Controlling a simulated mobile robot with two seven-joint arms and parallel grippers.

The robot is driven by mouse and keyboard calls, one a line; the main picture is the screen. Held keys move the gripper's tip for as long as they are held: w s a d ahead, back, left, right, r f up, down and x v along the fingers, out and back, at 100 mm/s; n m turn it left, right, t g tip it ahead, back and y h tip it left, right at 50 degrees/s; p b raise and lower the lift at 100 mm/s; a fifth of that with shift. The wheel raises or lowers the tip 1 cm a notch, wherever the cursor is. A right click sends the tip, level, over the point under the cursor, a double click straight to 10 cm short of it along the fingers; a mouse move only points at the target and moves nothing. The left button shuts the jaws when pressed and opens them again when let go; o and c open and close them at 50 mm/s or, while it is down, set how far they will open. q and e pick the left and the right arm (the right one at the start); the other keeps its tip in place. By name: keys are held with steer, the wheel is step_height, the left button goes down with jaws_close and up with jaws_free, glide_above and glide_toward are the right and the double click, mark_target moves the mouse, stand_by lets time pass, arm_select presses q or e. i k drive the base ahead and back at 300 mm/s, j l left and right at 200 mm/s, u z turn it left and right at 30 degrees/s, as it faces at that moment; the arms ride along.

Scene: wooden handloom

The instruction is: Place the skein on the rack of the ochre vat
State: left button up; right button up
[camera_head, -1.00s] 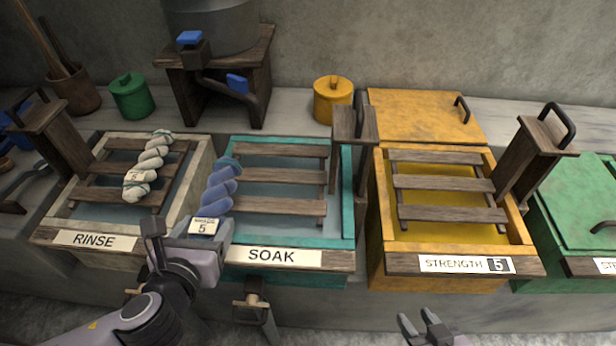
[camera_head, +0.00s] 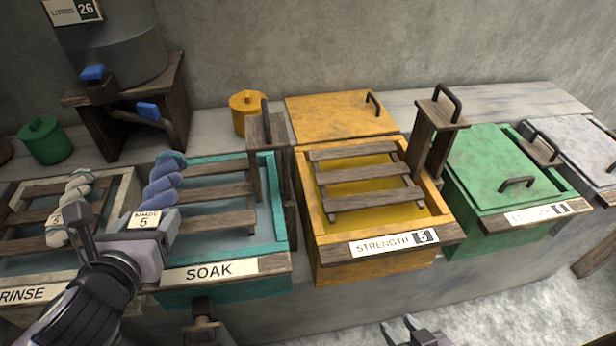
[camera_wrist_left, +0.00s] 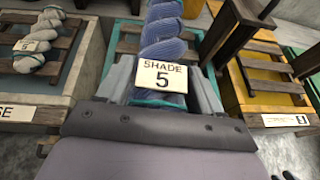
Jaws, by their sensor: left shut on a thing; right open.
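A twisted blue skein (camera_head: 164,182) with a tag reading SHADE 5 is in my left gripper (camera_head: 150,232), which is shut on its lower end. The skein stands out over the left part of the teal SOAK vat. In the left wrist view the skein (camera_wrist_left: 162,35) rises from between the fingers, its tag in front. The ochre vat (camera_head: 312,218), labelled STRENGTH 5, is to the right, with its slatted wooden rack (camera_head: 370,172) over yellow liquid and its top uncovered. My right gripper (camera_head: 408,330) is open and empty at the bottom edge, below the ochre vat.
A pale skein (camera_head: 62,210) lies on the RINSE vat's rack at left. Upright wooden handled pieces (camera_head: 268,150) (camera_head: 436,135) flank the ochre vat. A lidded green vat (camera_head: 510,175) is to its right. An ochre pot (camera_head: 246,112) stands behind.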

mark_target(341, 175)
steer(key=k+l+z, duration=0.1)
steer(key=z, duration=0.15)
steer(key=l+z, duration=0.25)
steer(key=i+l+z, duration=0.35)
steer(key=i+l, duration=0.05)
steer(key=l, duration=0.05)
